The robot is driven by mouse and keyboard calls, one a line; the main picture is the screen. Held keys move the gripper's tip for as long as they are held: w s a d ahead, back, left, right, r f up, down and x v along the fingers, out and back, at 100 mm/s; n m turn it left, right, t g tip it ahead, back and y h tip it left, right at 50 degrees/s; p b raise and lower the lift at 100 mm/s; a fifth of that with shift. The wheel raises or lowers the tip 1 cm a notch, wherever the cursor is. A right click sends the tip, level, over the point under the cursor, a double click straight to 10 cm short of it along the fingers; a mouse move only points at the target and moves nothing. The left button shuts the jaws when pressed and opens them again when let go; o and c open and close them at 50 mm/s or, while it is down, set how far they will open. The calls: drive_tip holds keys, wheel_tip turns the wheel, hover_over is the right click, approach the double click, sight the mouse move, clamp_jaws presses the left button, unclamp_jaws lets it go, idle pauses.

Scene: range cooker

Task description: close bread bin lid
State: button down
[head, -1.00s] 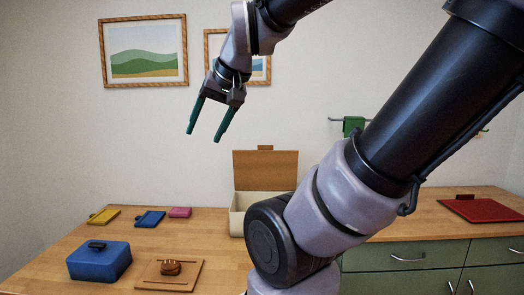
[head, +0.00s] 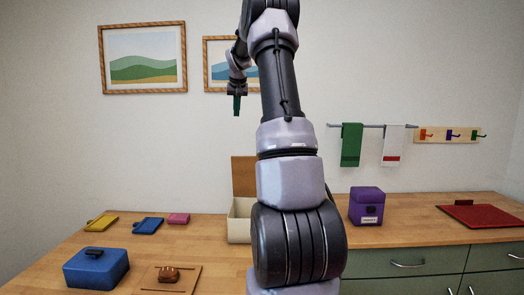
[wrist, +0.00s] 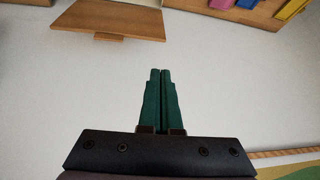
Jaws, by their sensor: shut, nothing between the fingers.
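The bread bin (head: 240,222) is a cream box at the back of the counter. Its brown wooden lid (head: 243,175) stands raised, upright at the back, with a small handle on its edge. My arm hides the right part of both. The lid also shows in the wrist view (wrist: 110,20), upper left, with its handle toward me. My gripper (head: 237,112) is high above the counter, up and left of the lid and apart from it. In the wrist view its green fingers (wrist: 160,75) are together, with nothing between them.
A blue box (head: 97,268) and a board with a brown round item (head: 169,275) are at front left. Yellow, blue and pink items lie behind them. A purple canister (head: 366,206) stands right of my arm. A red board (head: 482,215) lies far right.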

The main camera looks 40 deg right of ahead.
drive_tip(key=w+d+f+m+h, duration=0.1)
drive_tip(key=w+d+f, duration=0.3)
drive_tip(key=d, duration=0.5)
drive_tip(key=w+d+f, duration=0.2)
drive_tip(key=d+f, duration=0.5)
drive_tip(key=d, duration=0.1)
drive_tip(key=s+x, duration=0.1)
drive_tip(key=x, duration=0.9)
drive_tip(key=shift+s+a+f+g, duration=0.1)
drive_tip(key=shift+s+a+g, duration=0.05)
drive_tip(key=shift+s+a, duration=0.55)
drive_tip(key=shift+s+a+f+g, duration=0.15)
drive_tip(key=shift+s+a, duration=0.35)
drive_tip(key=shift+s, duration=0.3)
